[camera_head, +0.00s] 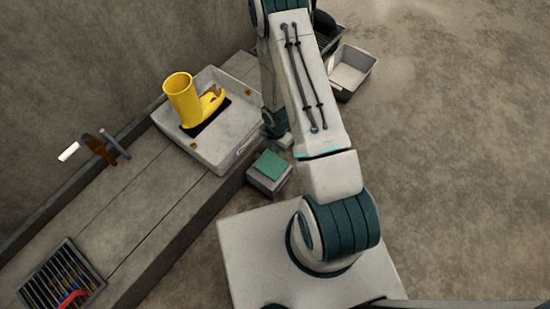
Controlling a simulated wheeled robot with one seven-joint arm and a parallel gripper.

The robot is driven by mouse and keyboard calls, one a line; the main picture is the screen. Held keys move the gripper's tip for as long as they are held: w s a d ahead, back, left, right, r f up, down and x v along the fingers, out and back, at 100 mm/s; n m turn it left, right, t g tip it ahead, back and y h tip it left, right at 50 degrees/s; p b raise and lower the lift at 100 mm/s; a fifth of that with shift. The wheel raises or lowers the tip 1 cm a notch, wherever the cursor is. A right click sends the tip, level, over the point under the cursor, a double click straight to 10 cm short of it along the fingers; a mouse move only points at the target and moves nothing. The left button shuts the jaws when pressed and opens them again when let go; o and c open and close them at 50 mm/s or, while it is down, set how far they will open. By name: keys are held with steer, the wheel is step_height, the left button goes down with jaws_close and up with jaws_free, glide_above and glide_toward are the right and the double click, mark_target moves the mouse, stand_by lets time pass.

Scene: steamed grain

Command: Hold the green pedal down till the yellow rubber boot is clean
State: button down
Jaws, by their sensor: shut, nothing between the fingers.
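The yellow rubber boot (182,100) stands upright in a pale grey basin (232,153), on a dark patch in its floor. A brown smear shows on the boot's foot, near the toe. The green pedal (270,164) is the top of a small grey box on the floor, beside the basin's near right corner. My gripper (283,144) is shut and empty, low down just behind the pedal. My own arm partly hides it, and I cannot tell whether it touches the pedal.
The basin stands on a long grey ledge (150,215) along the wall. A brown fitting with a white handle (69,152) sits by the wall. A dark grate (62,275) with something red lies lower left. A grey bin (352,72) and a dark crate (331,42) stand behind my arm. Floor at right is clear.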

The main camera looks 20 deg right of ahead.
mark_target(276, 168)
step_height(276, 168, down, 14)
steer(key=b, duration=0.4)
steer(key=shift+r+b, duration=0.2)
steer(key=shift+b, duration=0.1)
